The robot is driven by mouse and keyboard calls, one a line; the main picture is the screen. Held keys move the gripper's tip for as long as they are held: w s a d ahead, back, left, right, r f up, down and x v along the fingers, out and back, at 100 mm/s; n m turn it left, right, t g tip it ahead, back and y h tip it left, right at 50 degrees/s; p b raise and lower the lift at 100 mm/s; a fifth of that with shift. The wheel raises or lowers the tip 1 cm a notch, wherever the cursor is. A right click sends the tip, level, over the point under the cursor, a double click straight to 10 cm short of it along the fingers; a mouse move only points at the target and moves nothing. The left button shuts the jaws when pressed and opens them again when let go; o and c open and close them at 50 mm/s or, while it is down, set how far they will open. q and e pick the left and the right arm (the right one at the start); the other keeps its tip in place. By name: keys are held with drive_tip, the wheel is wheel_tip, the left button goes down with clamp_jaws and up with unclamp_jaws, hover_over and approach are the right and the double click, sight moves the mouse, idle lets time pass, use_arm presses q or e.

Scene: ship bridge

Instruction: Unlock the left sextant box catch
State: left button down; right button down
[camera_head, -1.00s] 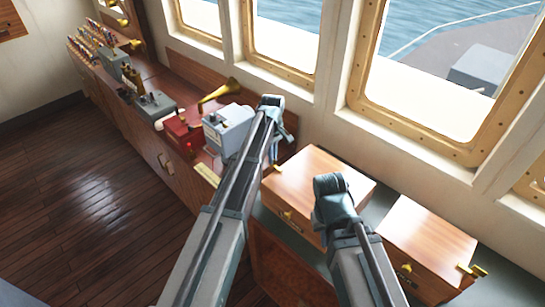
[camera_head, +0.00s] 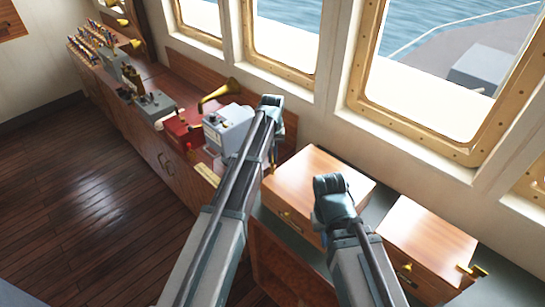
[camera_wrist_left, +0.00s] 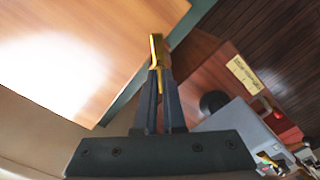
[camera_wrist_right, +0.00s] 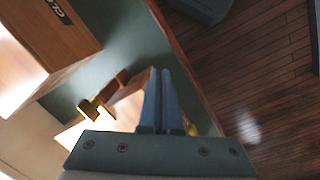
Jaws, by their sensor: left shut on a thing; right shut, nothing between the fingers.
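The left sextant box (camera_head: 322,178) is a wooden box on the green counter, below the window. In the left wrist view its polished wood (camera_wrist_left: 70,50) fills the left side. My left gripper (camera_head: 272,165) is beside the box's left end. In the left wrist view its fingers (camera_wrist_left: 158,75) are shut on a brass catch piece (camera_wrist_left: 157,45) by the box edge. My right gripper (camera_wrist_right: 162,80) is shut and empty over the counter, apart from the brass fitting (camera_wrist_right: 92,108) to its left. In the head view my right arm hides part of the left box.
A second wooden box (camera_head: 430,235) stands to the right, with a brass catch (camera_head: 472,270) on its right side. A grey instrument (camera_head: 228,128) and a red box (camera_head: 183,130) stand left of my left gripper. The wooden floor (camera_head: 90,200) is clear.

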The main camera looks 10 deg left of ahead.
use_arm(q)
drive_tip(key=m, duration=0.4)
drive_tip(key=shift+m, duration=0.3)
drive_tip(key=m, duration=0.4)
drive_tip(key=shift+m, duration=0.4)
drive_tip(key=c, duration=1)
unclamp_jaws()
wheel_tip(320, 180, up, 14)
drive_tip(key=p, duration=1.3)
drive_tip(key=shift+p, duration=0.4)
